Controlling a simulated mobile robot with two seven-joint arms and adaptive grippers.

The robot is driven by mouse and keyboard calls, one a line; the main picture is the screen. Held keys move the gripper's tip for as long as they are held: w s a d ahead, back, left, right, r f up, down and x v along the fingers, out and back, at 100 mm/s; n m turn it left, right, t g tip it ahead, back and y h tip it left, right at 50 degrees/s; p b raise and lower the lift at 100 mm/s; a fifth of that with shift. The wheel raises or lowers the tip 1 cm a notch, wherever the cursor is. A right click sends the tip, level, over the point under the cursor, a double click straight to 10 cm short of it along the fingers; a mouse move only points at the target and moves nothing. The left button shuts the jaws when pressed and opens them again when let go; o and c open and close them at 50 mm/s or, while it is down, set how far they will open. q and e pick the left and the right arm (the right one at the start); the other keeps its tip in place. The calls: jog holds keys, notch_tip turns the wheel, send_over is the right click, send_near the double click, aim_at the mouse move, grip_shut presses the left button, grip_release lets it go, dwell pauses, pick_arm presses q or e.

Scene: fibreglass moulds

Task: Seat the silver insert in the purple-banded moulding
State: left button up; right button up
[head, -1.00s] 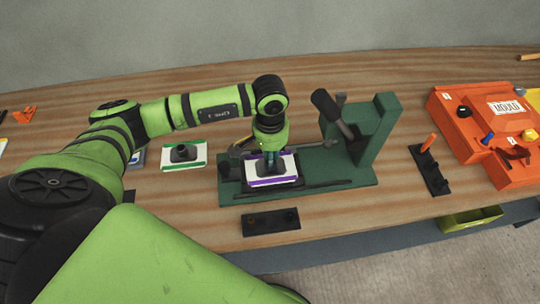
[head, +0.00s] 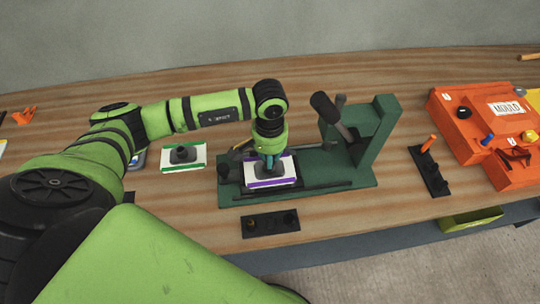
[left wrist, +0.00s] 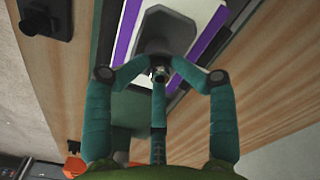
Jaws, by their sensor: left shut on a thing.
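The purple-banded moulding (head: 284,181) is a white block with purple bands and a dark raised boss in the middle. It lies on the green fixture (head: 340,182). It also shows in the left wrist view (left wrist: 205,42). My left gripper (head: 269,163) points down over the boss, at or just above it. In the left wrist view its teal fingers (left wrist: 158,76) are closed together on the small silver insert (left wrist: 160,73), right at the boss. The fingers hide most of the insert, and I cannot tell how deep it sits. My right gripper is out of view.
The fixture has a tall green upright (head: 377,135) and a dark-handled lever (head: 334,115) to the right. A green-banded moulding (head: 197,164) lies left. A black holder (head: 271,223) is in front. An orange mould box (head: 462,125) and a black rack (head: 430,172) stand right.

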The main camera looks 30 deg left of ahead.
pick_arm(q)
jog(key=shift+s+r+p, duration=0.15)
jog(key=shift+r+p, duration=0.45)
jog(key=shift+r, duration=0.05)
jog(key=shift+w+a+r+b, duration=0.15)
jog(key=shift+r+b, duration=0.4)
jog(key=shift+b, duration=0.6)
notch_tip(320, 180, up, 11)
jog(key=b, duration=0.3)
jog(key=shift+f, duration=0.2)
